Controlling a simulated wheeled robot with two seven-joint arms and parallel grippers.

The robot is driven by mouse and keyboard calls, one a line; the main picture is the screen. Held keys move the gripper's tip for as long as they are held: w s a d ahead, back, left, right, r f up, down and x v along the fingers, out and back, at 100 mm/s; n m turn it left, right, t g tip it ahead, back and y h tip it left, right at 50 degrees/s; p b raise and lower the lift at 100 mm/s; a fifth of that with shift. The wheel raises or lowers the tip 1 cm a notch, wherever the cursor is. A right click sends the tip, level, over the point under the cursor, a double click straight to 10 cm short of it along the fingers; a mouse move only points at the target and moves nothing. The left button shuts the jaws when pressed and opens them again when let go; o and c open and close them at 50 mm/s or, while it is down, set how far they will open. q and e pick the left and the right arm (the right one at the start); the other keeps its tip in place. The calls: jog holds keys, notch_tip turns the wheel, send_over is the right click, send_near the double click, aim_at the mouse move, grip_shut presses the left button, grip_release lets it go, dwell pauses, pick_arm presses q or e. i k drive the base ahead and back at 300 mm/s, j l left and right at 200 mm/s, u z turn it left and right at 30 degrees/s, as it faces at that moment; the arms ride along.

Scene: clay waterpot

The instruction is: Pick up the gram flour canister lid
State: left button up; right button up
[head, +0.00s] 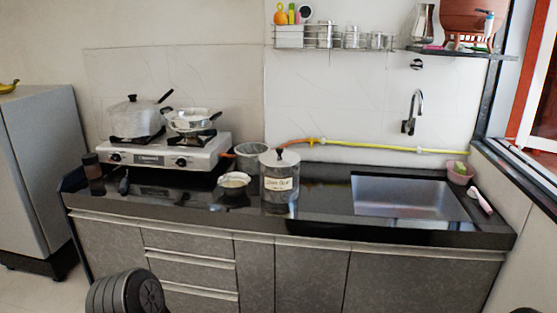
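The gram flour canister (279,184) stands upright on the black counter, between the stove and the sink. It is a cylinder with a pale label on its front. Its lid (279,157) sits on top and has a dark knob. Neither of my grippers shows in the head view. A dark ribbed round part, likely mine, is at the bottom left, well below and apart from the canister.
A small bowl (234,182) and a grey pot (248,156) stand close left of the canister. The gas stove (165,155) carries two pots. The sink (410,198) lies to the right. A yellow hose (380,147) runs behind. The counter's front edge is clear before the canister.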

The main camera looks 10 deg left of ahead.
aim_at(280, 158)
jog(key=i+j+z, duration=0.1)
jog(key=z, duration=0.25)
jog(key=j+z, duration=0.15)
jog(key=z, duration=0.2)
jog(key=i+j+z, duration=0.1)
jog(key=j, duration=0.35)
jog(key=i+j+z, duration=0.1)
jog(key=j, duration=0.35)
jog(key=i+j+z, duration=0.15)
jog(key=j, duration=0.35)
jog(key=i+j+z, duration=0.1)
jog(key=j, duration=0.4)
jog(key=i+j+z, duration=0.1)
jog(key=j, duration=0.4)
jog(key=i, duration=0.1)
